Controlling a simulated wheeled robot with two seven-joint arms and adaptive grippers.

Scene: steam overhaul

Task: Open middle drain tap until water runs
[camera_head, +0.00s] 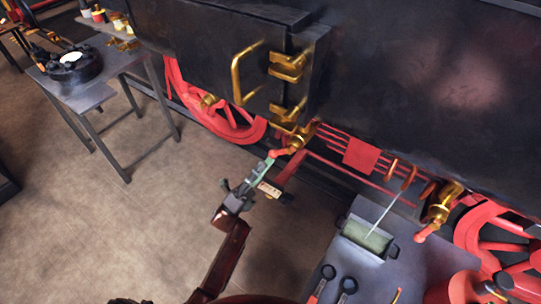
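The middle drain tap (298,136) is brass with a red lever (278,152), low on the dark engine body. The lever points left and slightly down in the picture. My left gripper (278,177) is just below the tap. Its fingers are spread: the greenish one reaches up to the lever's end, the tan-padded one lies lower right. I cannot tell whether the greenish finger touches the lever. I see no water at this tap. My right gripper is not in view.
Another brass tap (208,101) is at left, and one with a red lever (438,208) at right. A thin pale line, water or rod, meets a tray of greenish liquid (368,238). A grey table (90,98) stands left. The floor between is clear.

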